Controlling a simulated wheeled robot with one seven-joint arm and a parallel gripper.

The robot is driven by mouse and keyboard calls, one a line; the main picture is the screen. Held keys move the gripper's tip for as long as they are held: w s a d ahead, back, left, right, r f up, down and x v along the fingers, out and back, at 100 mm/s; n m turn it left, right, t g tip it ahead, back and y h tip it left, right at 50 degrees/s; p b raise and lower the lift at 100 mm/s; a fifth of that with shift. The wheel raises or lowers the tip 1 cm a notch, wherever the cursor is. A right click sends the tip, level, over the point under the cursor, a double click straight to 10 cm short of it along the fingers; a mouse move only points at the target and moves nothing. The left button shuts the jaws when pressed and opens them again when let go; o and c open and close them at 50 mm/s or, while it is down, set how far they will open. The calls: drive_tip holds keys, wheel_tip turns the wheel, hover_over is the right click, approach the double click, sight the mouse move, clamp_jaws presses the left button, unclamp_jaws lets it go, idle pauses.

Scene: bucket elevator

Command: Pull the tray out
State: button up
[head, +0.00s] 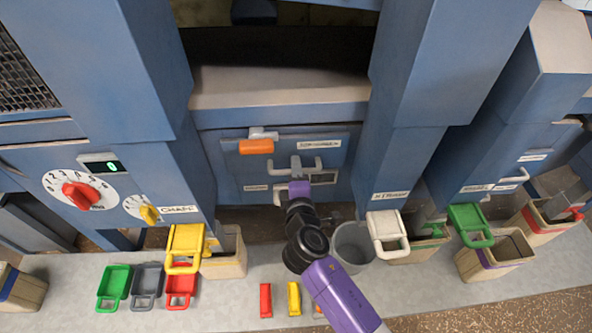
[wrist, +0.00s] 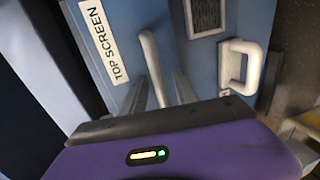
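The tray front is a blue panel (head: 225,160) labelled TOP SCREEN, set in the machine below the wide opening. Its pale bar handle (head: 319,163) shows at the middle of the panel, and in the wrist view the handle (wrist: 150,55) stands beside the label (wrist: 98,40). My gripper (head: 297,177) is at this handle, partly hiding it in the head view. In the wrist view, my gripper's two fingers (wrist: 160,92) are on either side of the handle bar, with gaps showing. The tray behind the panel is hidden.
An orange lever (head: 256,146) is at the panel's upper left. A second pale handle (wrist: 241,66) sits beside a dark grille (wrist: 205,14). Below are a grey bucket (head: 354,245), a yellow scoop (head: 184,246) and wooden boxes (head: 495,255) on the pale floor strip.

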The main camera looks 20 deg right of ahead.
clamp_jaws()
idle(1.2)
